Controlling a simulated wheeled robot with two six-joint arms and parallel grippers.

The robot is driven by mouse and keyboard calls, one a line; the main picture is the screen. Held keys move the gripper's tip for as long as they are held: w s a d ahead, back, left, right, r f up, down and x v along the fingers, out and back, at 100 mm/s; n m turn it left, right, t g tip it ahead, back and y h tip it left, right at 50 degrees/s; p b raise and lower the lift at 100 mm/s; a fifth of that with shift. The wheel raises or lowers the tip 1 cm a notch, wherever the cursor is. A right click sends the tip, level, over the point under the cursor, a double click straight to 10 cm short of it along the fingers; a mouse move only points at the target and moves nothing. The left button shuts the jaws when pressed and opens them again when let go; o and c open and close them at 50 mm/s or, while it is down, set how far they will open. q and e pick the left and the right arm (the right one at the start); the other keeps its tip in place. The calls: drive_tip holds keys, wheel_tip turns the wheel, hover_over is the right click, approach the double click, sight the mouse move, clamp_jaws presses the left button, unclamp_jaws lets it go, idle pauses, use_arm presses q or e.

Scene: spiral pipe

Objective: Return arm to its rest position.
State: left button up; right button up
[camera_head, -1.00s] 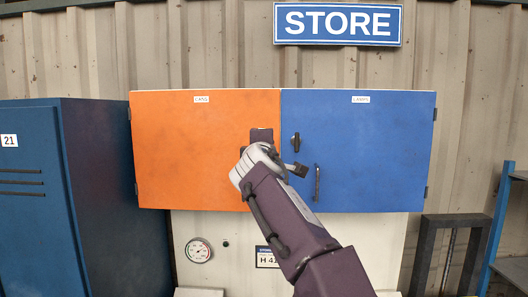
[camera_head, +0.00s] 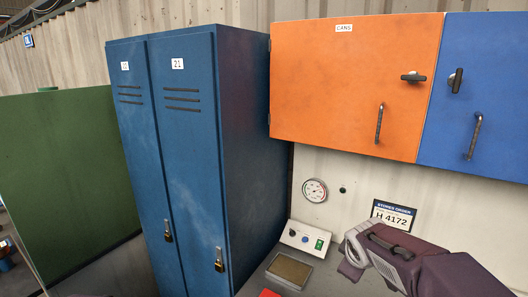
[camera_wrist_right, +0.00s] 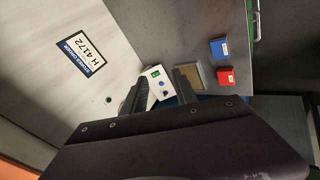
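My right arm comes in at the lower right of the head view, with its gripper (camera_head: 352,250) below the cupboard, in front of the pale back wall. In the right wrist view the two dark fingers of the gripper (camera_wrist_right: 158,92) are apart with nothing held between them. The orange cupboard door (camera_head: 345,80) labelled CANS and the blue door (camera_head: 485,95) beside it look shut. Each shows a dark latch and a bar handle, and the gripper is away from both. My left gripper is not in view.
Blue lockers (camera_head: 190,150) with padlocks stand left of the cupboard, a green panel (camera_head: 60,170) further left. A gauge (camera_head: 315,190), an H 4172 sign (camera_head: 393,215), a control box (camera_head: 306,238) and a flat pad (camera_head: 290,270) are near the gripper. Red (camera_wrist_right: 226,76) and blue (camera_wrist_right: 219,48) boxes lie on the counter.

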drive_tip(key=s+a+f+m+g+y, duration=0.1)
drive_tip(key=s+a+f+m+g, duration=0.2)
drive_tip(key=s+f, duration=0.5)
drive_tip(key=s+a+f+m+g+y, duration=0.1)
drive_tip(key=s+a+f+m+g, duration=0.1)
drive_tip(key=s+f+m, duration=0.4)
drive_tip(key=s+a+f, duration=0.1)
drive_tip(key=s+f, duration=0.2)
drive_tip(key=s, duration=0.2)
drive_tip(key=shift+s+m+g+y, duration=0.25)
drive_tip(key=shift+m+g+y, duration=0.05)
drive_tip(key=shift+g+y, duration=0.1)
